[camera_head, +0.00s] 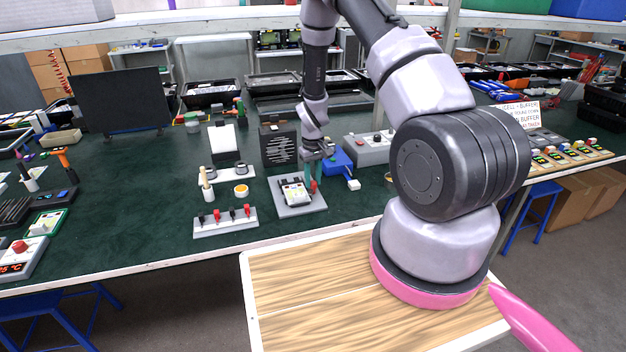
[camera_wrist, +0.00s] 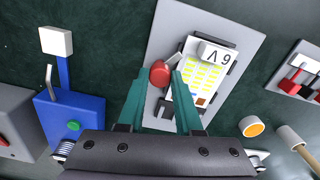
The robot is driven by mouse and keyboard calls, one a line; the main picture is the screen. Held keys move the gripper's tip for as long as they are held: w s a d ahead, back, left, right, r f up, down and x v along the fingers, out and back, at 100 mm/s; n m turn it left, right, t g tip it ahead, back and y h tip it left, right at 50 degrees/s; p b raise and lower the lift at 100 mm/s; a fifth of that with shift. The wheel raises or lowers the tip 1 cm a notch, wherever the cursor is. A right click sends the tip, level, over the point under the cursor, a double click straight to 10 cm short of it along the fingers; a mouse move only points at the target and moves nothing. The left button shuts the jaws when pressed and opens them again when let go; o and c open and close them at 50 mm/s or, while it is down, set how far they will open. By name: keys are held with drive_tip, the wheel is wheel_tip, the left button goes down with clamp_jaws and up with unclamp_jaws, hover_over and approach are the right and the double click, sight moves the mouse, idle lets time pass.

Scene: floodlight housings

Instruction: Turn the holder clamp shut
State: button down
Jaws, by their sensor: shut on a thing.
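The holder (camera_head: 290,211) is a light grey plate on the green bench, and it also fills the upper middle of the wrist view (camera_wrist: 165,35). A floodlight board (camera_wrist: 209,80) with yellow cells and a white block lies on it; it shows small in the head view (camera_head: 294,192). The clamp has a red knob (camera_wrist: 160,73) and a grey bar reaching toward the board's edge. My gripper (camera_wrist: 161,74) has teal fingers, one on each side of the red knob, and is shut on it. In the head view my gripper (camera_head: 313,177) comes down at the holder's right side.
A blue box with a lever and green button (camera_wrist: 70,120) stands close beside the holder. A strip with red and black clips (camera_head: 225,221), a yellow-topped cup (camera_head: 241,191) and a brush (camera_head: 206,184) stand to the left. A dark slotted panel (camera_head: 279,148) rises behind.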

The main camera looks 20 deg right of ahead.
sight(313, 182)
drive_tip(key=m, duration=0.5)
drive_tip(key=shift+m, duration=0.3)
drive_tip(key=m, duration=0.5)
drive_tip(key=shift+m, duration=0.3)
drive_tip(key=c, duration=0.6)
unclamp_jaws()
wheel_tip(313, 182, up, 11)
drive_tip(key=shift+f, duration=0.1)
